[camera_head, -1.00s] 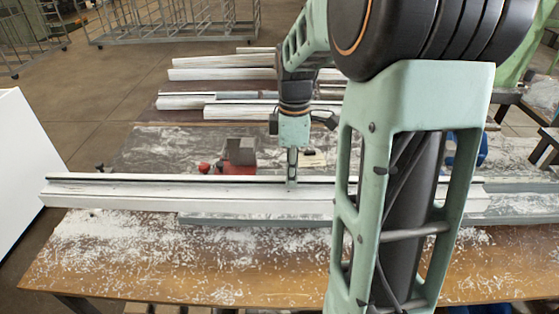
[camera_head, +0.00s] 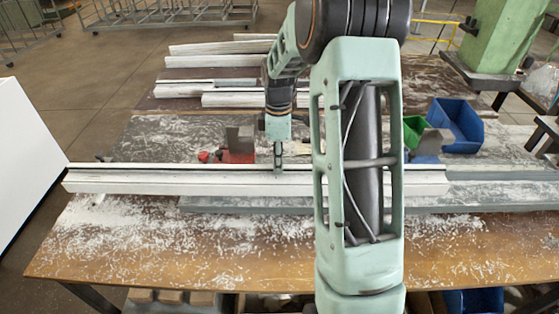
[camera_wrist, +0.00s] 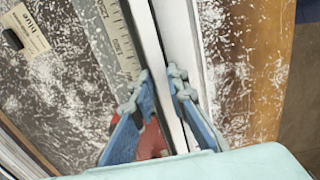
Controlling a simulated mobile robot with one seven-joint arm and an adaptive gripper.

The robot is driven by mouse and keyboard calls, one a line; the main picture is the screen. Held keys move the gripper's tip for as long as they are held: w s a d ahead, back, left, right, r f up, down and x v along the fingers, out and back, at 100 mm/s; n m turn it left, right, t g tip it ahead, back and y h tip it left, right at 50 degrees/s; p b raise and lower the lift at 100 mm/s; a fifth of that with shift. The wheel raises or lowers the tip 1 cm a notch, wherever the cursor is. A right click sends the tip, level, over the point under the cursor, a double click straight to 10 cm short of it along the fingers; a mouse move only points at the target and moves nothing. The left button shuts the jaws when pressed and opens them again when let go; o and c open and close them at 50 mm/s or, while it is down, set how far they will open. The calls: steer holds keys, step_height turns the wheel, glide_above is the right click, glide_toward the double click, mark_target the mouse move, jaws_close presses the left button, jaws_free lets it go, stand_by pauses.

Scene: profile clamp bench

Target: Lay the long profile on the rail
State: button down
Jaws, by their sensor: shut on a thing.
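The long white profile (camera_head: 150,184) lies crosswise over the bench in the head view, its left end near the bench's left edge. My gripper (camera_head: 278,168) is shut on it, left of its middle. In the wrist view, the blue fingers (camera_wrist: 164,82) sit on either side of a wall of the profile (camera_wrist: 182,40). The grey rail (camera_head: 500,192) runs along the bench, showing below and right of the profile. My arm hides part of both. I cannot tell whether the profile touches the rail.
A red clamp (camera_head: 239,146) stands just behind the profile. Blue bins (camera_head: 455,126) and a green bin (camera_head: 413,131) stand at the right. Several white profiles (camera_head: 215,62) lie at the back. A green column (camera_head: 497,45) stands back right. The bench front (camera_head: 180,250) holds only shavings.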

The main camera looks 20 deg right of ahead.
steer(key=shift+w+f, duration=0.1)
steer(key=shift+f, duration=1.3)
steer(key=c, duration=2.2)
jaws_free()
steer(key=shift+f, duration=0.1)
step_height(320, 180, up, 12)
steer(key=shift+r+b, duration=0.1)
steer(key=shift+b, duration=0.2)
